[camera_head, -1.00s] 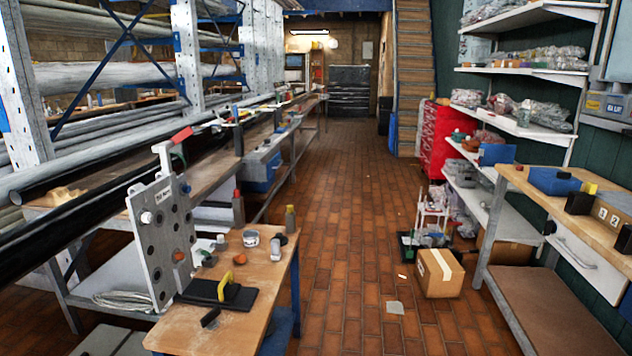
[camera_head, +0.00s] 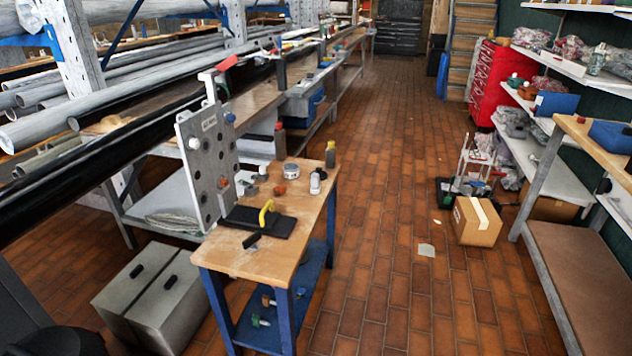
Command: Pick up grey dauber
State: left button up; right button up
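I cannot tell for certain which item is the grey dauber. A small wooden-topped bench (camera_head: 225,256) with blue legs stands left of centre. On it are a small grey-white bottle (camera_head: 315,183), a pale round tin (camera_head: 291,171), a taller bottle with a yellow cap (camera_head: 330,154) and a small light piece (camera_head: 263,172). A black block with a yellow handle (camera_head: 266,214) lies nearer the front. An upright grey plate (camera_head: 207,165) with holes and knobs stands at the bench's left edge. Neither of my grippers is in view.
Grey metal boxes (camera_head: 150,300) stand on the floor left of the bench. Its blue lower shelf (camera_head: 275,322) holds small items. A cardboard box (camera_head: 477,222) and a flat scrap (camera_head: 426,250) lie on the aisle floor. The brick floor right of the bench is otherwise mostly clear.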

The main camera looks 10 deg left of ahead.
aim_at(315, 188)
jog(key=z, duration=1.25)
jog(key=i, duration=2.55)
jog(key=u, duration=3.25)
